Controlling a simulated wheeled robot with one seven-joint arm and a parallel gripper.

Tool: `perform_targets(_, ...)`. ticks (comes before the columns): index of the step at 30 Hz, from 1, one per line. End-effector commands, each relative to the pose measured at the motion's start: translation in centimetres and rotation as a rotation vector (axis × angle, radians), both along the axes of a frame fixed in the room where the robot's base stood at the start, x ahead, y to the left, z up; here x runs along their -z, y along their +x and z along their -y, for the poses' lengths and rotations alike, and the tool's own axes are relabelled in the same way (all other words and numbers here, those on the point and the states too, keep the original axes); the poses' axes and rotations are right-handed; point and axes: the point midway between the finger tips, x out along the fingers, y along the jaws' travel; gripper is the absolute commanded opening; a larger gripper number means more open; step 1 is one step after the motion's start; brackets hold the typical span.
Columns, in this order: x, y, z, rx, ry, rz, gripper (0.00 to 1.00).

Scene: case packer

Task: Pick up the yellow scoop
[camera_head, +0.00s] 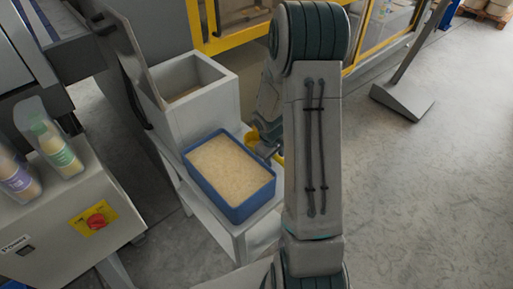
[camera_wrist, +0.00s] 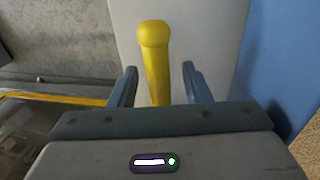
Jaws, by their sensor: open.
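The yellow scoop (camera_wrist: 155,60) shows its handle in the wrist view, pointing up the picture between my two fingers. My gripper (camera_wrist: 160,82) is open, with a finger on each side of the handle and gaps to both. The near end of the handle is hidden behind the gripper body. In the head view only a little of the scoop (camera_head: 253,134) shows beside the blue tub, mostly hidden by my arm. My gripper (camera_head: 268,150) is there at the tub's right side, partly hidden by my arm.
The blue tub (camera_head: 238,212) of pale grains stands on a white stand (camera_head: 225,236), close to my gripper. A white open box (camera_head: 193,115) stands behind it. A grey control box (camera_head: 75,220) with bottles and a red knob is at left. Open floor lies right.

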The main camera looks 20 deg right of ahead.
Motion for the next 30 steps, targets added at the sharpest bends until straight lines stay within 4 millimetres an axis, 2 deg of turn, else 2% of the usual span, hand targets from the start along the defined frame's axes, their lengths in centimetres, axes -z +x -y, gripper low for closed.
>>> perform_targets(7, 0.1, 0.0, 0.0, 0.000, 0.000, 0.000, 0.44)
perform_targets(12, 0.1, 0.0, 0.1, 0.000, -0.001, 0.000, 0.00)
perform_targets(23, -0.1, 0.1, 0.1, 0.001, -0.001, 0.001, 0.00)
perform_targets(30, -2.3, 0.1, 0.1, 0.001, -0.002, 0.004, 0.00)
